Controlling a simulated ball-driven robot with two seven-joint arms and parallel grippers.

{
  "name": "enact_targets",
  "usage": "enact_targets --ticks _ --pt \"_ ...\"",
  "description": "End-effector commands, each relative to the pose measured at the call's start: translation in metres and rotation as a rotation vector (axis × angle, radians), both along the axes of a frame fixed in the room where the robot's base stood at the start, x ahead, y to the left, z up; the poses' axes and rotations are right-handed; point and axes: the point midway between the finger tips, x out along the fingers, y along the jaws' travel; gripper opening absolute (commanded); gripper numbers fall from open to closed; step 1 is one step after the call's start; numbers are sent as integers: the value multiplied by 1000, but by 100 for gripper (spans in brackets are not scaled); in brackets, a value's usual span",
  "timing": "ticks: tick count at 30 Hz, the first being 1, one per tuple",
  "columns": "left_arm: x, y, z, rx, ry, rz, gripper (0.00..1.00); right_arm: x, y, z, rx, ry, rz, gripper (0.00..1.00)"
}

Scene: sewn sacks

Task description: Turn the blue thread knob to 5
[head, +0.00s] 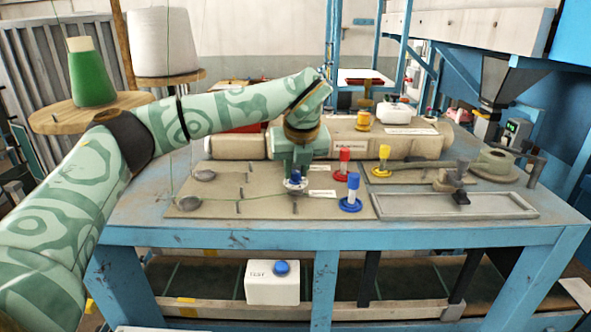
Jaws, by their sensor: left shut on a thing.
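The blue thread knob (295,186) is a small blue and pale piece on the flat tan board (240,200) on the blue table. My left gripper (295,178) reaches down onto it from above, shut on it, and hides most of it. I cannot read any scale or pointer mark there. A green thread (240,200) runs across the board near the knob. My right gripper is not in view.
A blue-based post (351,192) and a red-based post (342,165) stand close right of my left gripper. A yellow post (382,158) stands farther right. Tan sacks (370,140) lie behind. A shallow metal tray (400,206) sits at the right front.

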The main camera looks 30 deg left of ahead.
Motion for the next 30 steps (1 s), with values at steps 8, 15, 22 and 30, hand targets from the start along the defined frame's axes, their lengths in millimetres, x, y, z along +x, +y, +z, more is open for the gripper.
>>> enact_targets --ticks 8,15,22,30 --pt "3 0 4 1 -11 134 0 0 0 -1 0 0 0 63" --pt "3 0 4 0 -10 181 0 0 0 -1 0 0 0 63" --pt "3 0 4 0 -11 187 0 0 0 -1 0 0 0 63" --pt "3 0 3 0 -10 186 44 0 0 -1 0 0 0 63"
